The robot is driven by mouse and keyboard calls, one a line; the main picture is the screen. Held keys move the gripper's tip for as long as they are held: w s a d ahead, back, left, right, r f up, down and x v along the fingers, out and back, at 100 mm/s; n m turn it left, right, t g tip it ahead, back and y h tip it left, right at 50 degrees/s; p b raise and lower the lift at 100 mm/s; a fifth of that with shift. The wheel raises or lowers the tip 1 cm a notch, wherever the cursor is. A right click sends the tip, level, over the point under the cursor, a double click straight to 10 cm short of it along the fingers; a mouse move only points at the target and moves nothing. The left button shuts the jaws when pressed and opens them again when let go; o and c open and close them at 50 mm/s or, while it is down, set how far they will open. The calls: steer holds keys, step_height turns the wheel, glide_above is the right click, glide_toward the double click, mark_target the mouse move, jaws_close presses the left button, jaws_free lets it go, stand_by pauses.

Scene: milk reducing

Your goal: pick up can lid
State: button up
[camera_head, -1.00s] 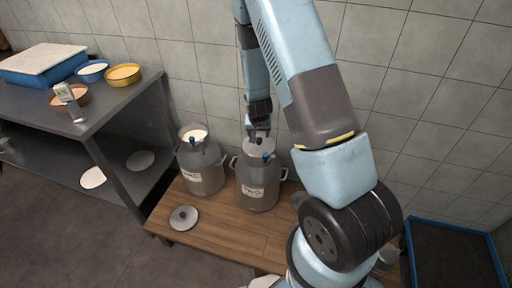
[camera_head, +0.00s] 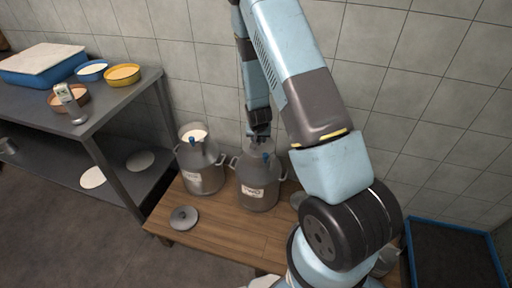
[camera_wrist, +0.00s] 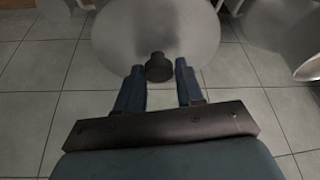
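Two grey metal cans stand on the wooden table. The right can (camera_head: 258,190) has a pale round lid on top, mostly hidden by my gripper (camera_head: 259,139) in the head view. In the wrist view the lid (camera_wrist: 155,25) is a grey disc with a black knob (camera_wrist: 158,68). My gripper's two blue fingers (camera_wrist: 159,72) are apart, one on each side of the knob, with gaps visible. The left can (camera_head: 203,176) is uncovered and shows white contents. Another lid (camera_head: 183,217) with a dark knob lies on the table in front of the cans.
The wooden table (camera_head: 215,235) has bare room in front of the cans. A grey metal shelf table (camera_head: 125,95) at left bears bowls and a blue tray. A tiled wall (camera_head: 420,90) stands close behind. A blue-rimmed dark container (camera_head: 455,262) is at lower right.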

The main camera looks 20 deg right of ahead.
jaws_close()
steer(key=shift+r, duration=0.1)
stand_by(0.4)
